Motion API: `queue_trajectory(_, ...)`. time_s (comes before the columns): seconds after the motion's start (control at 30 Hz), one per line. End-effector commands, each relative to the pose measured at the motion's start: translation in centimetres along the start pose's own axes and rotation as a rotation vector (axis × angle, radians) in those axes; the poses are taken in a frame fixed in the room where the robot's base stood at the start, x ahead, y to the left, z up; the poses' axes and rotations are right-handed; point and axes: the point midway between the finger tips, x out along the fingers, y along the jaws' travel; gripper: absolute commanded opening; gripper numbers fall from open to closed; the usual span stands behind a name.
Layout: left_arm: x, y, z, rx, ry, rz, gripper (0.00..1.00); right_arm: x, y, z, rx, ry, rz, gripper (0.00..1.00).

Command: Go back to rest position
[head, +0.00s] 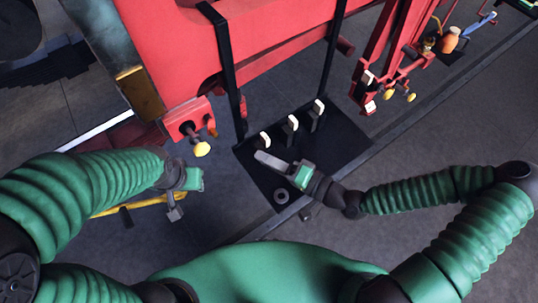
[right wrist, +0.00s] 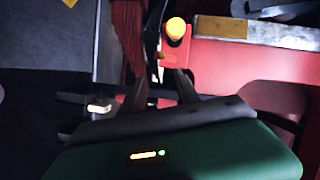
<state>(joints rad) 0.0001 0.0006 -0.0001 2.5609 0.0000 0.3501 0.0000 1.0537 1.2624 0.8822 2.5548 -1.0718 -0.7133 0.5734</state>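My right gripper (head: 261,158) is over the black plate (head: 345,150), close to a row of white-tipped levers. In the right wrist view its two dark fingers (right wrist: 160,82) stand apart, with nothing visible held between them. My left gripper (head: 175,212) is at the left, below the red machine, with its fingers pointing down. Its finger gap is too small to make out, and I see nothing held in it. Both green arms are bent in front of my body.
Three white-tipped levers (head: 291,124) stand on the plate; a dark ring (head: 281,196) lies at its near edge. The red machine (head: 250,35) with a yellow knob (head: 201,149) fills the back. A yellow bar (head: 125,207) passes behind my left arm. Grey floor is open at right.

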Motion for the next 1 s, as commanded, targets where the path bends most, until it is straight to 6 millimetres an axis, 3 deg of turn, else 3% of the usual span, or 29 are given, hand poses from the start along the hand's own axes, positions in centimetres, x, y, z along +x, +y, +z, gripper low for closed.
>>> queue_trajectory(0.47, 0.1, 0.0, 0.0, 0.0, 0.002, 0.0, 0.36, -0.3, 0.1, 0.0, 0.0, -0.002, 0.002, 0.38)
queue_trajectory(0.53, 0.4, 0.0, 0.0, 0.0, 0.002, 0.0, 0.36, -0.3, 0.9, 0.6, -0.008, -0.02, 0.026, 0.38)
queue_trajectory(0.57, 0.7, 0.0, 0.1, 0.0, 0.002, 0.0, 0.36, -0.3, 1.8, 1.1, -0.016, -0.037, 0.051, 0.38)
queue_trajectory(0.67, 2.2, 0.0, 0.4, 0.0, 0.002, 0.0, 0.36, -0.9, 7.1, 3.7, -0.07, -0.145, 0.213, 0.38)
queue_trajectory(0.73, 3.8, 0.0, 0.8, 0.0, 0.002, 0.0, 0.36, -2.7, 12.7, 5.6, -0.14, -0.257, 0.396, 0.38)
queue_trajectory(0.8, 5.6, 0.0, 1.3, 0.0, 0.002, 0.0, 0.36, -5.9, 18.5, 6.4, -0.228, -0.371, 0.619, 0.38)
queue_trajectory(0.9, 8.3, 0.0, 1.9, 0.0, 0.001, 0.0, 0.36, -11.4, 23.7, 4.6, -0.349, -0.479, 0.93, 0.38)
queue_trajectory(1.0, 10.8, 0.0, 2.5, 0.0, 0.001, 0.0, 0.36, -15.3, 24.5, 1.5, -0.424, -0.498, 1.153, 0.38)
